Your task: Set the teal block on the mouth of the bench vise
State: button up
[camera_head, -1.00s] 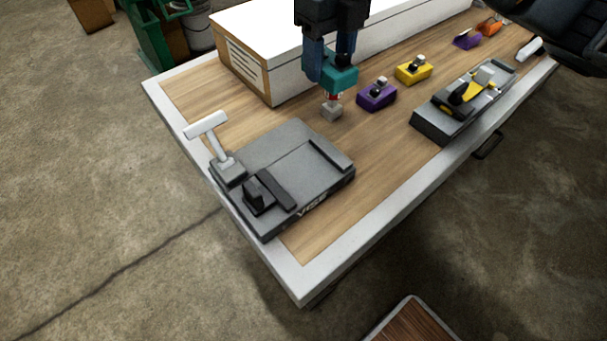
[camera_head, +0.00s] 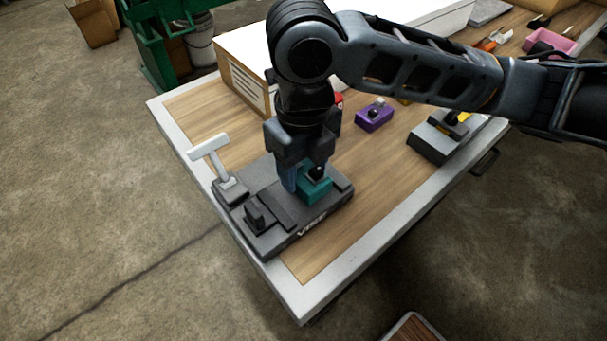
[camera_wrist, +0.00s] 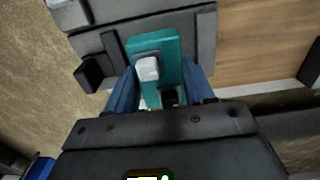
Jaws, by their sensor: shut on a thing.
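The teal block (camera_head: 316,188) is between the fingers of my gripper (camera_head: 303,184), over the right part of the grey bench vise (camera_head: 285,238). In the wrist view the teal block (camera_wrist: 155,45) has a light knob on it and lies between my blue fingertips (camera_wrist: 160,88), with the vise (camera_wrist: 115,18) behind it. My gripper is shut on the block. I cannot tell whether the block touches the vise's flat bed. The vise has a dark jaw at its left and a pale T-shaped handle (camera_head: 210,147).
A large white box (camera_head: 245,85) stands behind. The bench's pale front edge (camera_head: 330,297) is close to the vise. A pink tray (camera_head: 550,42) is at the far right.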

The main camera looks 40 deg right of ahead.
aim_at(304, 170)
jog(key=shift+f, duration=1.55)
jog(key=shift+f, duration=0.2)
jog(key=o, duration=1.3)
jog(key=shift+o, duration=0.2)
jog(key=shift+r, duration=0.15)
notch_tip(304, 170, up, 12)
jog(key=shift+r+p, duration=0.1)
jog(key=shift+p, duration=0.2)
